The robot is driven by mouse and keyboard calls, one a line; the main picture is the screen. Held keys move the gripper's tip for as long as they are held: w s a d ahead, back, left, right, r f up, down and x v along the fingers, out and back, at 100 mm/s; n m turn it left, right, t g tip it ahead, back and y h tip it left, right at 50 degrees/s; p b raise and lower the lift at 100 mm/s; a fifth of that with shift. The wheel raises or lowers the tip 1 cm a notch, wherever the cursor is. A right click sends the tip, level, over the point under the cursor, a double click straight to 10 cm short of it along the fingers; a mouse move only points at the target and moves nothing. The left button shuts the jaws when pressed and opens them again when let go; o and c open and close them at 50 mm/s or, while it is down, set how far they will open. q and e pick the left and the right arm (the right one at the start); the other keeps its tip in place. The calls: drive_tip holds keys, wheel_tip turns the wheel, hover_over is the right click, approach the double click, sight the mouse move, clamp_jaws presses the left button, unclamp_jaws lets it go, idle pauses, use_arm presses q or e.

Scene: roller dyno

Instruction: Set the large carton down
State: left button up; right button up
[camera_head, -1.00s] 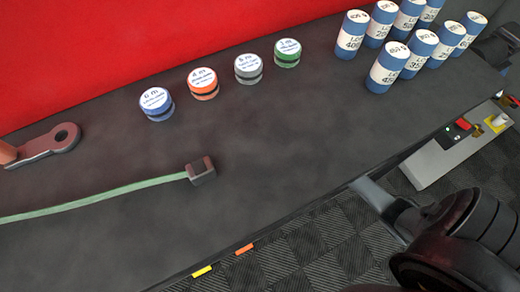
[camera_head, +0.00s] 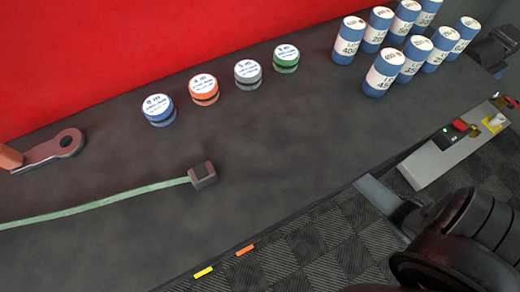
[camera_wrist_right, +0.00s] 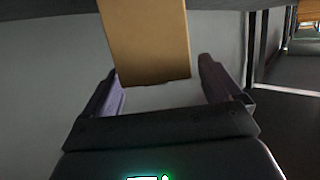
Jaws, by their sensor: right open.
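A tan, cardboard-coloured block (camera_wrist_right: 148,40) shows at the top of the right wrist view; I cannot tell whether it is the large carton. My right gripper (camera_wrist_right: 160,78) is open, with one finger on each side of the block's lower end. Gaps show beside the block, so the fingers do not close on it. In the head view my right arm (camera_head: 455,240) comes in at the lower right. No large carton can be made out in the head view. My left gripper is not in view.
The dark bench (camera_head: 280,140) holds several lidded round tins, including a blue one (camera_head: 158,110), several blue-and-white cylinders (camera_head: 383,72), a green strap (camera_head: 100,205) with a dark end block (camera_head: 203,175), and a reddish lever (camera_head: 50,150). A grey switch panel (camera_head: 440,160) lies right.

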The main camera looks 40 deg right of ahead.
drive_tip(key=p+v, duration=0.3)
drive_tip(key=v, duration=0.6)
idle(0.4)
